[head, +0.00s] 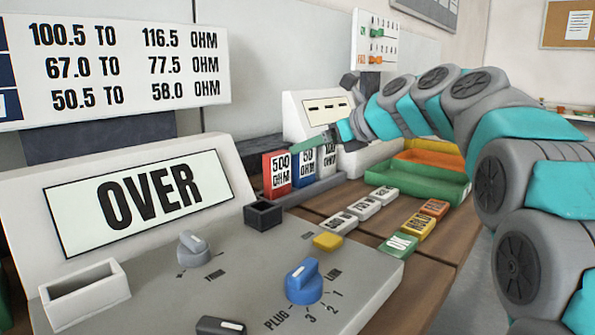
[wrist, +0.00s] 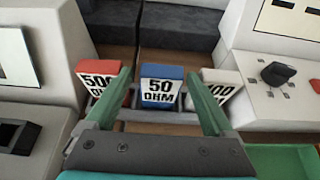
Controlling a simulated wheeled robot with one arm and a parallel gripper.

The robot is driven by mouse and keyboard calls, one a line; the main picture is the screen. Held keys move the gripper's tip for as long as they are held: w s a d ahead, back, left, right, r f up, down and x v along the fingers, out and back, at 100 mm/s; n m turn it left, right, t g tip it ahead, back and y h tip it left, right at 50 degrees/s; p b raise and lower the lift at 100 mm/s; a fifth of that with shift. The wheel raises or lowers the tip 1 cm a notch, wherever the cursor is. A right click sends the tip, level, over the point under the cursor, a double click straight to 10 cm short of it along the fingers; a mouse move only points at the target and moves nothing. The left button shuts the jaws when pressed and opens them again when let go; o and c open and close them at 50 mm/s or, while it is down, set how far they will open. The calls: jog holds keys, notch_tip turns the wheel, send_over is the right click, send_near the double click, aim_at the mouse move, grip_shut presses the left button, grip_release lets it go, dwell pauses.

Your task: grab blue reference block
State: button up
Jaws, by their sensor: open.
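The blue reference block (head: 305,167) reads "50 OHM" and stands upright in a grey rack between a red block (head: 277,173) marked 500 OHM and a white block (head: 328,160). In the wrist view the blue block (wrist: 161,88) is centred between the two green fingers of my gripper (wrist: 163,92). The gripper is open and empty, with a gap on both sides of the blue block. The fingers partly cover the labels of the red block (wrist: 96,75) and the white block (wrist: 221,80). In the head view my gripper (head: 318,143) is at the tops of the blocks.
A grey console (head: 230,265) with an "OVER" display, knobs and a small black socket (head: 263,215) fills the front left. Green, orange and yellow trays (head: 425,185) lie right of the rack. Several small labelled blocks sit on the wooden table. A white device (wrist: 275,85) is close on the right.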

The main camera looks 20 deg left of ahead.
jog(key=x, duration=0.5)
jog(key=shift+w+a+f, duration=0.15)
jog(key=shift+f, duration=0.35)
jog(key=shift+w+a+f, duration=0.1)
jog(key=shift+w+a, duration=0.05)
jog(key=shift+a, duration=0.25)
jog(key=shift+c, duration=0.3)
jog(key=c, duration=1.3)
